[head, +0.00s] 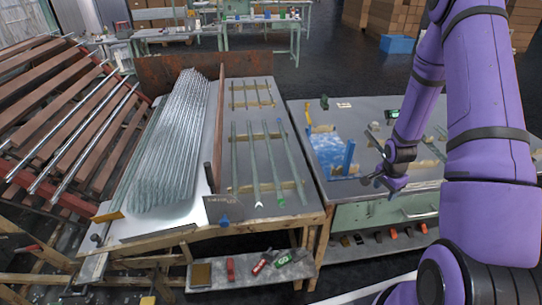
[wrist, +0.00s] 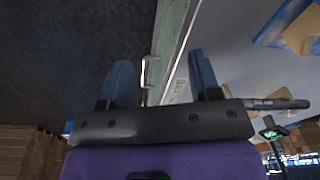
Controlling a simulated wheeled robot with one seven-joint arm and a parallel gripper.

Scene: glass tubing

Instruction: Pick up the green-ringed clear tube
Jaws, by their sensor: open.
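The green-ringed clear tube (head: 273,165) lies lengthwise on the left grey table, with a green band at its near end. It rests across wooden strips beside similar clear tubes, one with a white near end (head: 254,165) to its left and one with a blue far end (head: 292,155) to its right. My gripper (head: 374,181) is above the right-hand table, well to the right of the tube and apart from it. In the wrist view its two blue fingers (wrist: 162,78) are spread with no tube between them. The green-ringed tube cannot be made out there.
A large bundle of clear tubes (head: 170,140) lies left of a brown divider (head: 216,130). The right table (head: 350,189) holds a blue-patterned patch and a blue upright piece (head: 349,157). A low shelf (head: 240,275) with small red and green items stands in front.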

